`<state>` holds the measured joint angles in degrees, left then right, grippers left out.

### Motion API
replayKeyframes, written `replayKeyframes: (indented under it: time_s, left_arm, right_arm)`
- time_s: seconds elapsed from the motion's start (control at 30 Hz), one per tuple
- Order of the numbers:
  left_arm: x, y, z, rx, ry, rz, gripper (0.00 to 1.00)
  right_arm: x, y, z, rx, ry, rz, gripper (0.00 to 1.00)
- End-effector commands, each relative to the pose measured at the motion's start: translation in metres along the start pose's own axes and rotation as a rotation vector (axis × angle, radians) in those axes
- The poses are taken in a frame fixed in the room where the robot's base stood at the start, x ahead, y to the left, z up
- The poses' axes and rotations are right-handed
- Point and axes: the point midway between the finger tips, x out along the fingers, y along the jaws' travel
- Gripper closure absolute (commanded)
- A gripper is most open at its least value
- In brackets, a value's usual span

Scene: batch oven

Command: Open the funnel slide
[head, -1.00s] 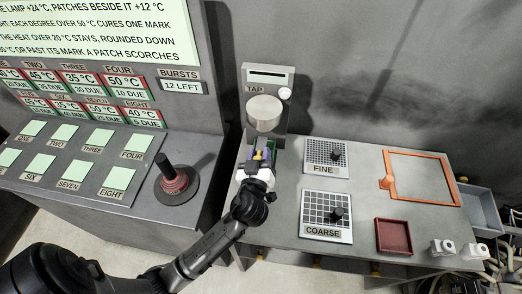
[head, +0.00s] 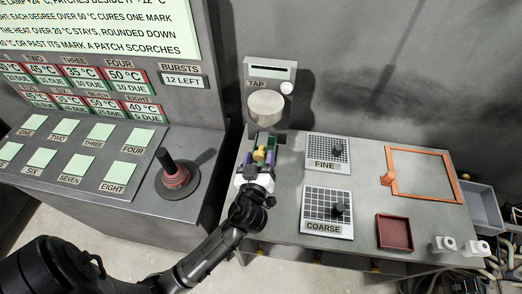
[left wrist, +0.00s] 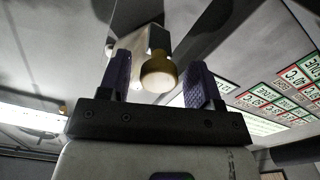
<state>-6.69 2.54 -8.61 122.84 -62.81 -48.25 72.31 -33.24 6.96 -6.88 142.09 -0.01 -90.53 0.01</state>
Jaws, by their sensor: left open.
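The slide's yellow-brown knob (left wrist: 158,76) shows in the left wrist view between the two purple finger pads, with a dark stem behind it. My left gripper (left wrist: 162,84) is open around the knob, with gaps on both sides. In the head view my left gripper (head: 258,157) reaches in just below the pale round funnel (head: 266,106) under the TAP panel, and the yellow knob (head: 260,154) shows between its fingers. The slide itself is mostly hidden by the gripper. My right gripper is not in view.
The bench holds a FINE grid plate (head: 325,150), a COARSE grid plate (head: 322,207), a dark red tray (head: 381,239) and an orange frame (head: 456,185). A joystick (head: 175,180) stands on the left console, across a gap from the bench.

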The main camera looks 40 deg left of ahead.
Motion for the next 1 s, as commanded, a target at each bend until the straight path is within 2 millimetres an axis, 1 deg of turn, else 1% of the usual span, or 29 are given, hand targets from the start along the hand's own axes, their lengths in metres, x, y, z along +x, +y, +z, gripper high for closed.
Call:
replayKeyframes:
  time_s: [0.03, 0.2, 0.4, 0.5, 0.7, 1.0]
  left_arm:
    - [-0.012, -0.001, 0.003, -0.003, -0.005, 0.0, 0.42]
    - [-0.046, -0.001, 0.003, -0.003, -0.005, -0.001, 0.42]
    - [-0.08, -0.001, 0.003, -0.001, -0.004, -0.001, 0.42]
    - [-0.091, -0.001, 0.002, 0.0, -0.003, 0.0, 0.42]
    - [-0.105, 0.0, 0.001, 0.0, -0.001, 0.0, 0.42]
    - [-0.107, 0.0, 0.0, 0.001, 0.0, 0.0, 0.42]
  right_arm:
    - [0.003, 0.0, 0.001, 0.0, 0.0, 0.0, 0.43]
    - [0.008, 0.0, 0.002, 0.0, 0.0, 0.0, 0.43]
    - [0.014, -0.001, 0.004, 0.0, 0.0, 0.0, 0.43]
    - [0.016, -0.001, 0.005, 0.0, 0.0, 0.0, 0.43]
    - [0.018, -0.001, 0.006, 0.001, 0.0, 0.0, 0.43]
    - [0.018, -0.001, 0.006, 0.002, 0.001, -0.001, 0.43]
